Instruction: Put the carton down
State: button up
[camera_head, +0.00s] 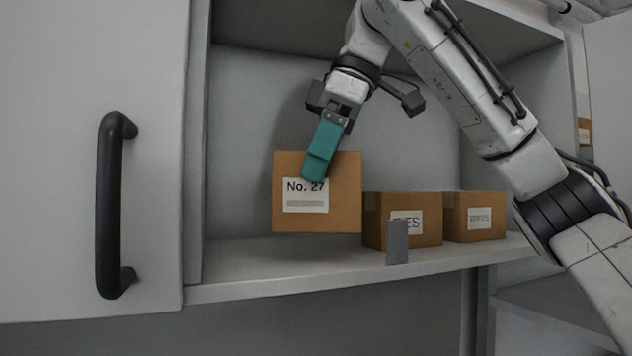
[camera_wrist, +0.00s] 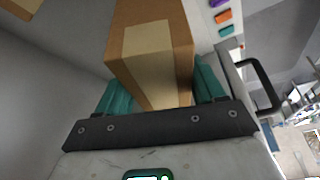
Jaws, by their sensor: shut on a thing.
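A brown carton (camera_head: 318,218) labelled "No. 27" is in my gripper (camera_head: 322,155), inside an open cabinet. My gripper comes from above, and its teal finger lies against the carton's front face. The wrist view shows the carton (camera_wrist: 150,45) between the two teal fingers of my gripper (camera_wrist: 160,95), with a tape strip along it. The carton's lower edge appears slightly above the shelf (camera_head: 290,262); contact underneath cannot be made out clearly. The carton looks nearly level. Its back is hidden.
Two smaller cartons, one (camera_head: 385,232) close at the right and another (camera_head: 485,225) further right, stand on the shelf. A small grey plate (camera_head: 397,243) stands at the shelf's front edge. A cabinet door with a black handle (camera_head: 108,205) is at left. Shelf space left of the carton is clear.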

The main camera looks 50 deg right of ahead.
aim_at(316, 190)
jog(key=shift+w+d, duration=0.15)
jog(key=shift+w, duration=0.05)
jog(key=f, duration=0.2)
jog(key=f+b, duration=0.1)
jog(key=shift+w+d, duration=0.3)
jog(key=shift+w, duration=0.1)
jog(key=shift+f+b, duration=0.25)
jog(key=shift+b, duration=0.15)
jog(key=shift+f, duration=0.15)
jog(key=o, duration=1.2)
